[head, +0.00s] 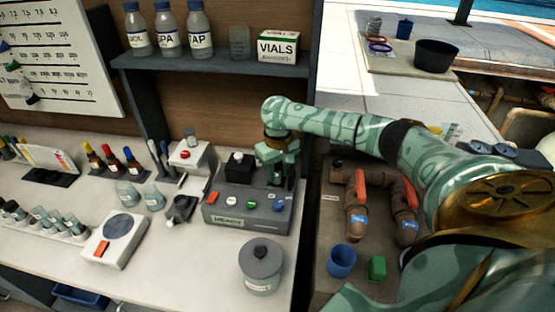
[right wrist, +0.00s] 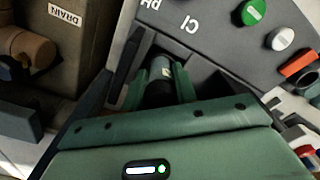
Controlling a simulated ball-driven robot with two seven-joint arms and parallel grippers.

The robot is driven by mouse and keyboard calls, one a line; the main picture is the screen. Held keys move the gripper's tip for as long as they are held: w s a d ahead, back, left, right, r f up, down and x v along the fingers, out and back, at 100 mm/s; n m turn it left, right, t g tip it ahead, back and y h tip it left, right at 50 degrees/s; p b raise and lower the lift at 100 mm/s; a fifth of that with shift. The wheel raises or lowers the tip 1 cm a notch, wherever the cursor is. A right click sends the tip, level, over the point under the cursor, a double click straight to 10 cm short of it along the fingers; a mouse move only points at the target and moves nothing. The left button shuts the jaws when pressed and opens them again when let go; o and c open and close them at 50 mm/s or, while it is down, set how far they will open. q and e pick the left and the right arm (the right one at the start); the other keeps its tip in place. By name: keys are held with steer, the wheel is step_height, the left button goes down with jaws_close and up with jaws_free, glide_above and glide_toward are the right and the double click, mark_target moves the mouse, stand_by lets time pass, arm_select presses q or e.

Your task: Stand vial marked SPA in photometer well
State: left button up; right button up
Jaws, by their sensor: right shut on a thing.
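My right gripper (head: 279,172) reaches down over the right end of the grey photometer (head: 240,213), whose display reads READY. In the right wrist view the gripper (right wrist: 160,85) is shut on a dark-capped vial (right wrist: 158,92), held between its green fingers close to the photometer (right wrist: 215,45). The vial's marking cannot be read. Its lower end and the well are hidden, so I cannot tell whether it is seated. A black block (head: 240,165) sits on top of the photometer, left of the gripper. My left gripper is not in view.
A lidded jar (head: 261,268) stands in front of the photometer. Dark pipes with red handles (head: 361,190) lie right of the counter edge. A shelf (head: 210,65) with bottles hangs behind.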

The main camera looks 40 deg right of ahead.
mark_target(279, 164)
steer(key=shift+f, duration=0.65)
steer(key=shift+s+a+f, duration=0.1)
steer(key=shift+s+f, duration=0.15)
steer(key=shift+f, duration=0.15)
steer(key=o, duration=1)
steer(key=shift+f, duration=0.1)
steer(key=shift+a, duration=0.1)
steer(key=r+p, duration=0.2)
steer(key=p, duration=0.1)
steer(key=shift+w+r, duration=0.2)
steer(key=shift+w, duration=0.15)
steer(key=r+p, duration=0.1)
steer(key=p, duration=0.1)
steer(key=r+p, duration=0.3)
steer(key=p, duration=0.1)
steer(key=shift+d+r+p, duration=0.3)
steer(key=shift+r+p, duration=0.05)
steer(key=shift+p, duration=0.05)
steer(key=shift+s+r, duration=0.2)
